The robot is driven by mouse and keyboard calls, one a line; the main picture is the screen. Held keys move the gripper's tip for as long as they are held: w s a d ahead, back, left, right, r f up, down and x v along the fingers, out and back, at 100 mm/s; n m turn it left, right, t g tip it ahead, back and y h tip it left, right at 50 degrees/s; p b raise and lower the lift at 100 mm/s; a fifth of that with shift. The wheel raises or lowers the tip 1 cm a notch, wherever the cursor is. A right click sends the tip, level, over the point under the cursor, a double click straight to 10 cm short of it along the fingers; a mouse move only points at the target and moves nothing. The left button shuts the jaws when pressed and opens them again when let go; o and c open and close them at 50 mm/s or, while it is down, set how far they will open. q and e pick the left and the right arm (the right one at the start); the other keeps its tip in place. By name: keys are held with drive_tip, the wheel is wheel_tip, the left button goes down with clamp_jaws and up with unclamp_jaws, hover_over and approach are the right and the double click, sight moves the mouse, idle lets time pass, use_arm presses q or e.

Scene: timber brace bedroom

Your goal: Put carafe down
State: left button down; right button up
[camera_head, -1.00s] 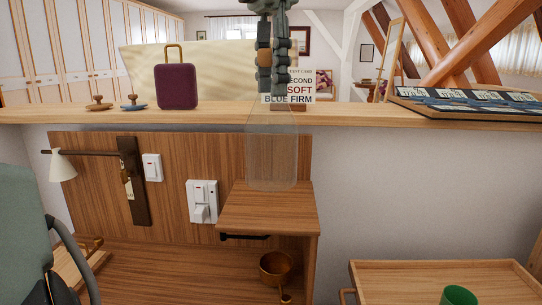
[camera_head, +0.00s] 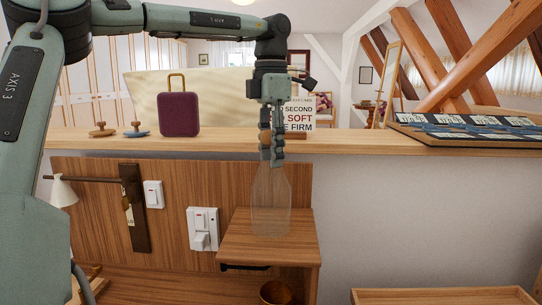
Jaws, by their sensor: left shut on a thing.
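The carafe (camera_head: 271,203) is a clear, see-through glass vessel with a narrow neck, standing upright in the picture. My left gripper (camera_head: 271,158) comes from above and is shut on its neck. The carafe's lower part overlaps the top of the small wooden bedside shelf (camera_head: 298,243). I cannot tell whether its base touches the shelf top or hangs just above it. The carafe's mouth is hidden by the fingers. My right gripper is not in view.
A ledge (camera_head: 360,144) behind carries a purple case (camera_head: 179,114), a printed sign (camera_head: 300,118) and a dark board with cards (camera_head: 470,130). Switches (camera_head: 203,229) are on the panel at left. A copper pot (camera_head: 277,293) sits below the shelf. The shelf top looks otherwise clear.

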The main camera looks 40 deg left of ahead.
use_arm(q)
drive_tip(key=shift+f, duration=0.55)
drive_tip(key=c, duration=0.9)
unclamp_jaws()
drive_tip(key=shift+f, duration=0.1)
drive_tip(key=shift+o, duration=0.2)
wheel_tip(320, 180, up, 12)
drive_tip(key=shift+r, duration=0.15)
